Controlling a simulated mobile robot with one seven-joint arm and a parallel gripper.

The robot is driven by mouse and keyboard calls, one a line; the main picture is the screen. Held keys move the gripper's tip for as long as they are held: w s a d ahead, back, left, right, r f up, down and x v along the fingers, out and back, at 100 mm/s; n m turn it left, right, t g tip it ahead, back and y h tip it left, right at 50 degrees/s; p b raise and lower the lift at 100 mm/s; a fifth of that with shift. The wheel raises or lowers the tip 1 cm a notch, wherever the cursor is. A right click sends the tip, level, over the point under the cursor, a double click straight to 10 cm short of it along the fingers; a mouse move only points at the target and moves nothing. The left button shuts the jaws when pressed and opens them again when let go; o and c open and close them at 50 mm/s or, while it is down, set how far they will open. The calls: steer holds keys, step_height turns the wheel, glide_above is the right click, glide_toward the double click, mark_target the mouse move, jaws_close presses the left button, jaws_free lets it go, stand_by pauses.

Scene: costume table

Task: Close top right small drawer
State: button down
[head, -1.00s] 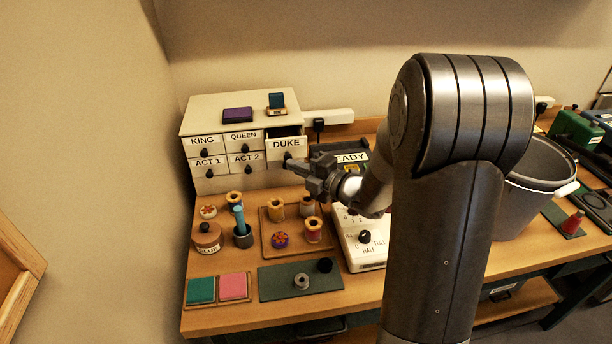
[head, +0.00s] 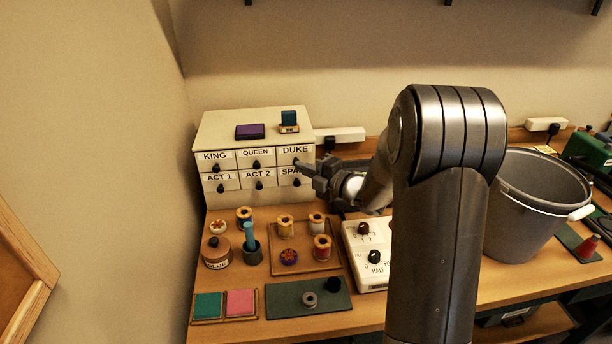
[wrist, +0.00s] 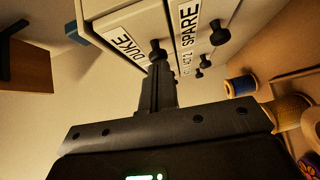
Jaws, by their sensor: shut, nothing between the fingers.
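The white drawer cabinet (head: 212,131) stands at the back left of the table in the head view, with small labelled drawers in two rows. The top right drawer, labelled DUKE (head: 295,150), looks flush with its neighbours. Its dark knob shows in the wrist view (wrist: 158,48), right at my fingertips; whether they touch it I cannot tell. My gripper (head: 301,165) is shut and empty, pointing at the front of this drawer. The SPARE drawer (wrist: 190,22) below it appears shut; my gripper partly hides its label in the head view.
A purple pad (head: 250,131) and a small stamp block (head: 289,118) sit on the cabinet. Thread spools on a wooden tray (head: 318,265), a glue pot (head: 216,254) and a white switch box (head: 364,262) stand in front. A grey bucket (head: 532,205) is at right.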

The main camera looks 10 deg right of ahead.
steer(key=shift+w+r, duration=0.2)
steer(key=shift+w, duration=0.1)
steer(key=s+a+f+v, duration=0.1)
steer(key=s+a+v, duration=0.1)
steer(key=v, duration=1.1)
steer(key=s+d+r+m+h, duration=0.2)
steer(key=d+r+m+h, duration=0.15)
steer(key=m+h, duration=0.4)
steer(key=s+d+r+m+h, duration=0.2)
steer(key=r+m+h, duration=0.35)
steer(key=m, duration=0.25)
steer(key=s+a+m+g, duration=0.2)
steer(key=s+m, duration=0.1)
steer(key=s, duration=0.4)
steer(key=s+a+f+m+g, duration=0.1)
steer(key=s+a+m+g, duration=0.1)
steer(key=s+m, duration=0.2)
steer(key=s+a+f+m+g+y, duration=0.1)
steer(key=s+a+m+g, duration=0.2)
steer(key=s, duration=0.7)
steer(key=shift+s, duration=0.4)
